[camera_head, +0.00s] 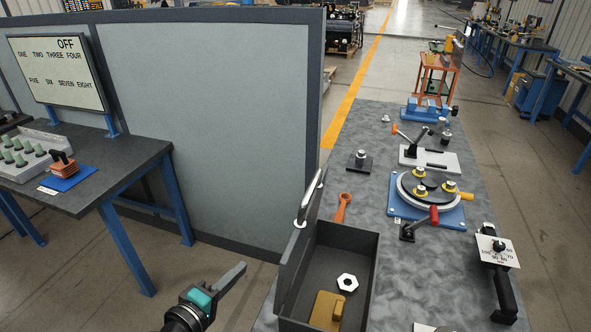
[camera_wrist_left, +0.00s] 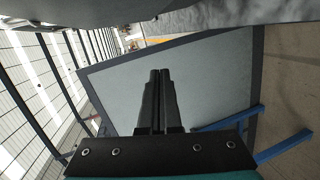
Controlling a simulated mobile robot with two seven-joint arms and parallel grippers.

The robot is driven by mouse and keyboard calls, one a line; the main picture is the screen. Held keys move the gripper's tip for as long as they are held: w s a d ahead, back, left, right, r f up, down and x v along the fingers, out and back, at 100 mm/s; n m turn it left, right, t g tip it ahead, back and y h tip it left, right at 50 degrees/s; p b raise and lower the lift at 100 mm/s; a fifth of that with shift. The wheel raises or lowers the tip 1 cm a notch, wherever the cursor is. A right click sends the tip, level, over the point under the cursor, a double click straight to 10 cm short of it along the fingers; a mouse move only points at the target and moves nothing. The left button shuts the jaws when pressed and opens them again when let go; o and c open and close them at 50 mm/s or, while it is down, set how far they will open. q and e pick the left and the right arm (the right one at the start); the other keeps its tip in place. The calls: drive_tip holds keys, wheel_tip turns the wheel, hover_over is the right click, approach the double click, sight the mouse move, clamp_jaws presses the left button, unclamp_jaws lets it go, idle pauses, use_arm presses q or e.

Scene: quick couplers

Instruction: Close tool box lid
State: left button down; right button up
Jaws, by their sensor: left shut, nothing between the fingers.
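The dark grey tool box (camera_head: 368,262) stands near the front of the speckled grey worktable, in the head view. Its lid (camera_head: 299,240) is open, standing up along the left side, with a pale handle (camera_head: 309,198) on its outer face. A white hex nut (camera_head: 347,283) and a yellow-brown block (camera_head: 326,309) lie inside. My left gripper (camera_head: 238,272) is left of the lid, apart from it, off the table's edge. In the left wrist view its fingers (camera_wrist_left: 160,75) are together and empty.
An orange wrench (camera_head: 342,207) lies behind the box. A rotary fixture with a red-handled lever (camera_head: 433,215) and a gauge stand (camera_head: 495,251) are to the right. A grey partition (camera_head: 210,120) stands behind my left gripper; a side table (camera_head: 95,178) is at left.

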use_arm(q)
wheel_tip(320, 180, up, 16)
drive_tip(key=d+f+n+t+h+p, duration=0.1)
drive_tip(key=d+t+h+p, duration=0.1)
drive_tip(key=d+h, duration=0.1)
drive_tip(key=r+p, duration=0.1)
drive_tip(key=p, duration=0.2)
hover_over(305, 225)
drive_tip(key=w+a, duration=0.2)
drive_tip(key=shift+w, duration=0.25)
